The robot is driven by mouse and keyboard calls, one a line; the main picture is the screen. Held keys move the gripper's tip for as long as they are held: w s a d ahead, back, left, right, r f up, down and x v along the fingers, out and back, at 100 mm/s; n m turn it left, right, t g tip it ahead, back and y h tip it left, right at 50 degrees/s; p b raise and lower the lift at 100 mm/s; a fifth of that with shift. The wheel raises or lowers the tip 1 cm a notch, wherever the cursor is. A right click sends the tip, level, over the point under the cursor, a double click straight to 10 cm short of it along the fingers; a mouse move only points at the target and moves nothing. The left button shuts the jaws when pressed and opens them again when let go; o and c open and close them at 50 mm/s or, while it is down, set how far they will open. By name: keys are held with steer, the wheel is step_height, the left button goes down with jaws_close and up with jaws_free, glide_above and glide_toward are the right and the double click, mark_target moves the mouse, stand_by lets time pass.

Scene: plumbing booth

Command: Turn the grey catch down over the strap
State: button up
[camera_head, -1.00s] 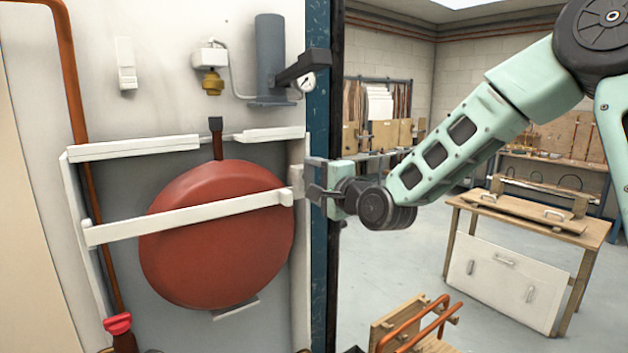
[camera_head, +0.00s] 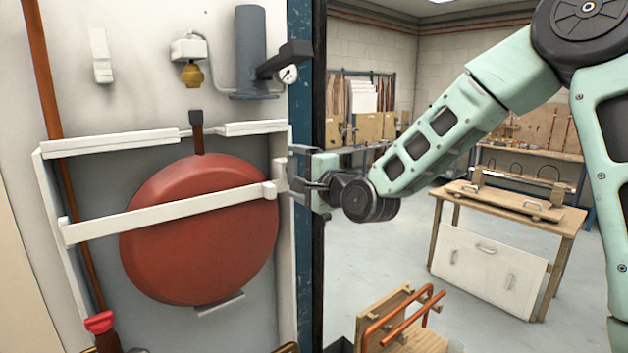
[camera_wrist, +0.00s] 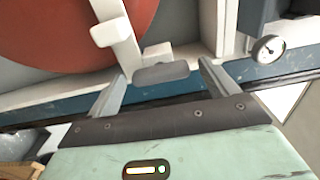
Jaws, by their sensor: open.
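A white strap (camera_head: 165,212) runs across the front of a round red vessel (camera_head: 205,255). The strap (camera_wrist: 122,38) also shows in the wrist view, with a white block at its end. The grey catch (camera_wrist: 160,72) is a small rounded block beside the strap's end, by a white bracket. It lies between the two fingers of my gripper (camera_wrist: 164,84), with gaps on both sides. My gripper (camera_head: 299,174) is open at the right edge of the white frame. In the head view the catch is hard to make out behind the fingers.
A blue post (camera_head: 305,265) stands right behind my gripper. A pressure gauge (camera_head: 288,74) and a grey cylinder (camera_head: 252,45) sit above. A bench (camera_head: 500,205) and a wooden stand with copper pipe (camera_head: 400,315) are to the right.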

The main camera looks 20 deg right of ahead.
steer(key=b+v, duration=0.8)
steer(key=v, duration=0.9)
